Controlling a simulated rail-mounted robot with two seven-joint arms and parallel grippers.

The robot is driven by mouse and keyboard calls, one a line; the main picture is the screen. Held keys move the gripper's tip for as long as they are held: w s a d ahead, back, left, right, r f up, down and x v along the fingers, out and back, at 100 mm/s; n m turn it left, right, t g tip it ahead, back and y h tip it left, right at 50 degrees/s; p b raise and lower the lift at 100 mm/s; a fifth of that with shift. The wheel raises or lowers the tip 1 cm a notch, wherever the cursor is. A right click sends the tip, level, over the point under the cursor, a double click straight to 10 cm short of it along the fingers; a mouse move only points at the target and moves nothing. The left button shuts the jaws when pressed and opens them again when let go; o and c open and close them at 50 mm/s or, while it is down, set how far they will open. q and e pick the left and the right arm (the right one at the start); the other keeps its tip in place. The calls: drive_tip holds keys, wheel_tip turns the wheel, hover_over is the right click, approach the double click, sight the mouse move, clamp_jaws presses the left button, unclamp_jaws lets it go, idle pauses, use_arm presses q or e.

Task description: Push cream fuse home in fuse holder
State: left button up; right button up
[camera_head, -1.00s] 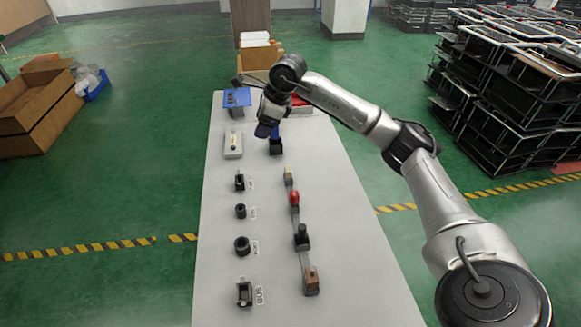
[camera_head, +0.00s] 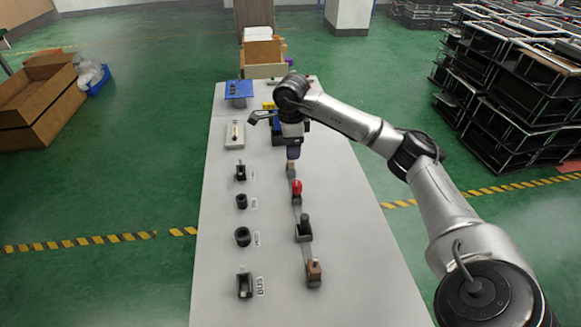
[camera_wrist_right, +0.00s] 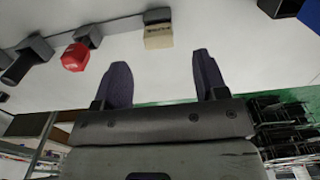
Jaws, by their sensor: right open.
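The cream fuse (camera_head: 291,170) is a small block in the right-hand row on the table, at the far end of that row. In the right wrist view the cream fuse (camera_wrist_right: 158,37) sits just beyond the fingertips, on a dark base. My right gripper (camera_head: 293,156) is over the far end of that row, fingers pointing down, close to the fuse. In the right wrist view my right gripper (camera_wrist_right: 162,70) is open with nothing between its fingers. A black holder (camera_head: 240,172) with a label stands left of the fuse; its lettering is too small to read.
A red piece (camera_head: 297,187), a black piece (camera_head: 304,230) and a brown piece (camera_head: 314,270) stand nearer in the same row. Other dark holders (camera_head: 243,237) line the left. A blue fixture (camera_head: 239,90) stands far left. The table between the rows is clear.

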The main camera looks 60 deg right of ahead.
sight(291, 166)
drive_tip(key=shift+a+f+b, duration=0.15)
drive_tip(key=shift+f+b, duration=1.15)
drive_tip(key=shift+f, duration=1.65)
drive_tip(key=c, duration=1)
drive_tip(key=shift+r, duration=0.1)
